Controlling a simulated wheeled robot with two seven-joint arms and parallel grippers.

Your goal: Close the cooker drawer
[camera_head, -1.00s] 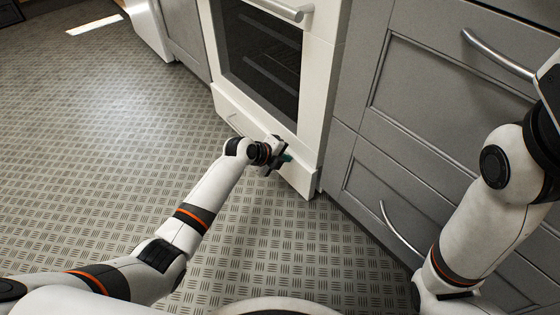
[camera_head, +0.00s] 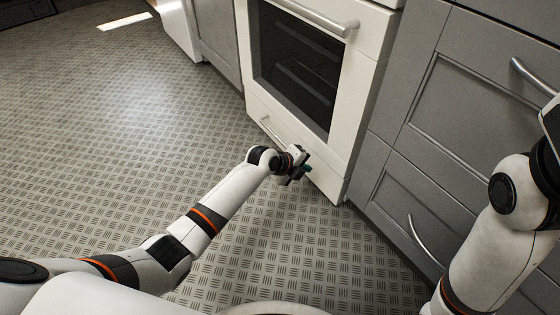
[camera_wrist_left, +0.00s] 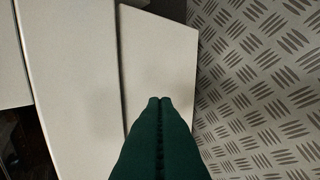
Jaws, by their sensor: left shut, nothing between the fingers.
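The cooker drawer (camera_head: 328,178) is the low white panel under the oven door of the white cooker (camera_head: 366,85). Its slim handle (camera_head: 268,127) shows left of my left gripper. My left gripper (camera_head: 306,170) is at the right part of the drawer front, below and right of the handle. In the left wrist view its dark green fingers (camera_wrist_left: 160,102) are shut together and empty, pointing at the white drawer front (camera_wrist_left: 158,55). A dark seam runs beside this panel. I cannot tell whether the fingertips touch it or how far the drawer stands out.
Grey cabinets with drawers and curved handles (camera_head: 418,238) stand right of the cooker, near my right arm (camera_head: 497,235). Its fingers are out of view. Another grey cabinet (camera_head: 217,38) stands left of the cooker. The patterned floor (camera_head: 110,130) is clear on the left.

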